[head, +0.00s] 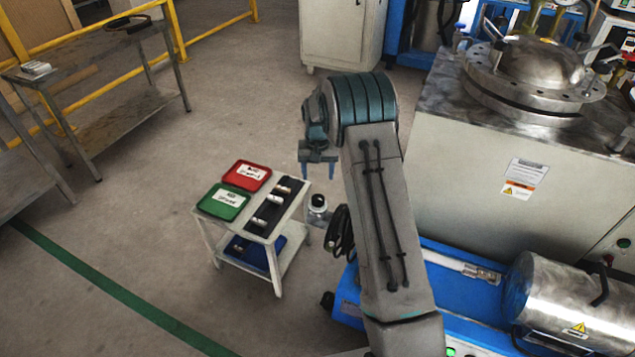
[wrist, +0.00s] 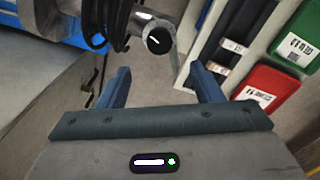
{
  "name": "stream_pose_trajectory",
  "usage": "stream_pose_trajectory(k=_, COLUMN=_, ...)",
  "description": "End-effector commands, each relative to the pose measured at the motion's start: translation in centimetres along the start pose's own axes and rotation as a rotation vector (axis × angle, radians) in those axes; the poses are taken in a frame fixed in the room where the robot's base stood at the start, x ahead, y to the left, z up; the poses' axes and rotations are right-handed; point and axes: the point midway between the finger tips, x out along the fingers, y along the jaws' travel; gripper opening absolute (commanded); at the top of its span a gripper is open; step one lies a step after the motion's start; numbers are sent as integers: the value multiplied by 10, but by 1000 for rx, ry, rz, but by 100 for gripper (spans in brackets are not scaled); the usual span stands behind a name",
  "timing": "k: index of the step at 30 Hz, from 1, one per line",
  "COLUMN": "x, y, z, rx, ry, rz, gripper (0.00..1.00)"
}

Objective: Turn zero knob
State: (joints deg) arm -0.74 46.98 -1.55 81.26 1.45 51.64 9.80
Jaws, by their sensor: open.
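The zero knob appears to be the round black dial with a white line (wrist: 157,40) at the end of a silver cylinder. In the head view the black-topped silver piece (head: 318,202) stands beside the small cart, just below my gripper in the picture. My gripper (head: 318,174) is open and empty, its two blue fingers apart. In the wrist view the knob lies just past and between the fingertips of my gripper (wrist: 160,70), with no visible contact. The white line on the dial is slanted.
The cart (head: 283,236) holds a red tray (head: 259,170), a green tray (head: 237,195) and a dark strip with several small pieces. Black coiled cables (head: 340,232) hang beside the knob. A blue machine (head: 348,295) and a large metal-topped cabinet (head: 470,165) stand at right.

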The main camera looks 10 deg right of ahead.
Motion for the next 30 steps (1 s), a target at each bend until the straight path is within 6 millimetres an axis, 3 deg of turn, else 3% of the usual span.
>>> stream_pose_trajectory(k=3, x=-22, y=0, z=0, rx=0, ry=1, rz=0, gripper=59)
stream_pose_trajectory(k=7, x=-32, y=0, z=0, rx=0, ry=0, rz=0, gripper=59)
stream_pose_trajectory(k=24, x=-38, y=0, z=0, rx=-1, ry=1, rz=0, gripper=59)
stream_pose_trajectory(k=26, x=-48, y=0, z=2, rx=-2, ry=5, rz=-1, gripper=59)
stream_pose_trajectory(k=30, x=-99, y=3, z=18, rx=-11, ry=24, rz=-6, gripper=59)
